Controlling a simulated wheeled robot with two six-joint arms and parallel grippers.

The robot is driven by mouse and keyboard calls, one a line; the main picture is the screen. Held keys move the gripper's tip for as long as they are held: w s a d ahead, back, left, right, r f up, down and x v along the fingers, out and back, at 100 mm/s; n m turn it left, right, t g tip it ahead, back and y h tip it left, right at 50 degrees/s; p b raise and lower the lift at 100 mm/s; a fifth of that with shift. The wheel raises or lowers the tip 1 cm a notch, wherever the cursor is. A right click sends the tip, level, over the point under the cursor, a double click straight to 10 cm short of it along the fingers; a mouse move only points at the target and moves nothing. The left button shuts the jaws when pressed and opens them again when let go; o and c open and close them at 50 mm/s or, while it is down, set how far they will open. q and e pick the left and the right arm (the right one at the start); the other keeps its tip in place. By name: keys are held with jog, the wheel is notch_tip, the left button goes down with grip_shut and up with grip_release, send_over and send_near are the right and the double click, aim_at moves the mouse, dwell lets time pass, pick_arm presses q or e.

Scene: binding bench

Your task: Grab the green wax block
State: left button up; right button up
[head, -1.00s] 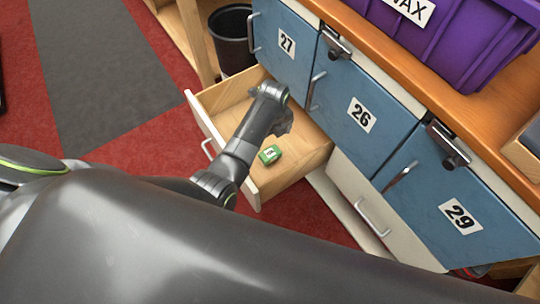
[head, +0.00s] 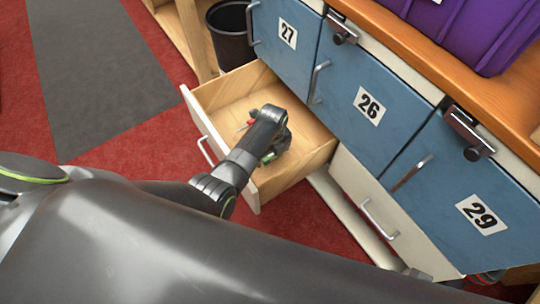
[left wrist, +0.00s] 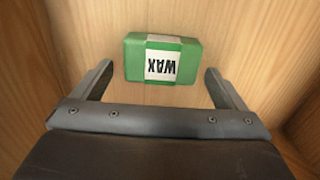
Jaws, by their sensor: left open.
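The green wax block (left wrist: 134,58) lies on the floor of the open wooden drawer, with a white band reading WAX, upside down in the left wrist view. In the head view only a small green part of the block (head: 268,159) shows beside my left gripper (head: 276,152), which hides the rest. My left gripper (left wrist: 158,72) is open and empty. Its fingertips are on either side of the block in the left wrist view, with gaps on both sides. My right gripper is not in view.
The drawer (head: 292,176) has raised wooden walls around the gripper. A small red item (head: 250,122) lies in it beyond my wrist. Blue cabinet doors (head: 365,90) stand close at the right. A black bin (head: 230,40) and a purple crate (head: 470,30) are farther back.

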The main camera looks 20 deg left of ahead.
pick_arm(q)
jog(key=shift+f, duration=0.35)
